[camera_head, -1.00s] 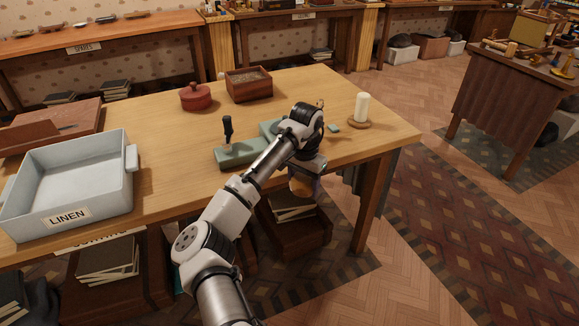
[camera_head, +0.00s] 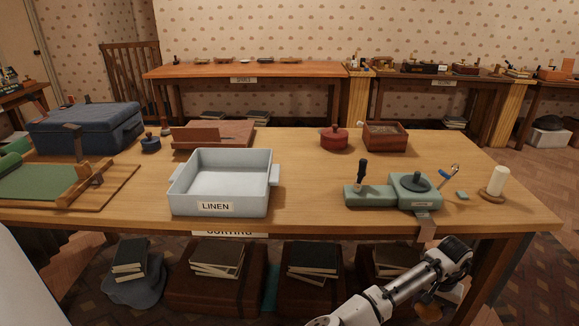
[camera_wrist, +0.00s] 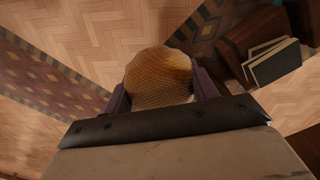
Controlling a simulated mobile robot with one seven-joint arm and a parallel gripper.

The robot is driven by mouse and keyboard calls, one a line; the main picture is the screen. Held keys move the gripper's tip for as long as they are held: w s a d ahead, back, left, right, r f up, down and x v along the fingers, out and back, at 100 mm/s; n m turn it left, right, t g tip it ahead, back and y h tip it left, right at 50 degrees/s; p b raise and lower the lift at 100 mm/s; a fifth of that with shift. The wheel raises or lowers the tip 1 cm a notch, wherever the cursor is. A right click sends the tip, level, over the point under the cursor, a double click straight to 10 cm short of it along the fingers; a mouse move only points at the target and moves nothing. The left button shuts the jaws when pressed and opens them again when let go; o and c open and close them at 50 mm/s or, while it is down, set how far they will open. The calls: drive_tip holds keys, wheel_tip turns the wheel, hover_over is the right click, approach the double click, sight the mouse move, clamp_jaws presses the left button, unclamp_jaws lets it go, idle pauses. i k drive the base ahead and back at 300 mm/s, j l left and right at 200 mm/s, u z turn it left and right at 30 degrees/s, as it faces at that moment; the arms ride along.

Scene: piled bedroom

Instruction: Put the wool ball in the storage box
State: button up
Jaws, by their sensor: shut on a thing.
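The tan, textured wool ball (camera_wrist: 160,72) sits between the two dark fingers of my gripper (camera_wrist: 161,92) in the wrist view, with floor behind it. My gripper is shut on it. In the head view my arm reaches to the lower right, in front of the table and below its top. A tan bit of the ball (camera_head: 428,308) seems to show there, mostly hidden by the arm. The likely storage box is the open pale grey box (camera_head: 270,200) labelled LINEN, on the table left of my arm. Its visible inside is empty.
The wooden table (camera_head: 310,165) carries a blue case (camera_head: 85,130), a green-lined board (camera_head: 45,182), a red pot (camera_head: 333,138), a wooden box (camera_head: 386,137), a green device (camera_head: 413,190) and a candle (camera_head: 495,182). Books and cases lie below.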

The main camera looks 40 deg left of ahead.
sight(228, 187)
drive_tip(key=k+u, duration=0.3)
drive_tip(key=u, duration=1.4)
drive_tip(key=l+u, duration=0.1)
drive_tip(key=l, duration=0.7)
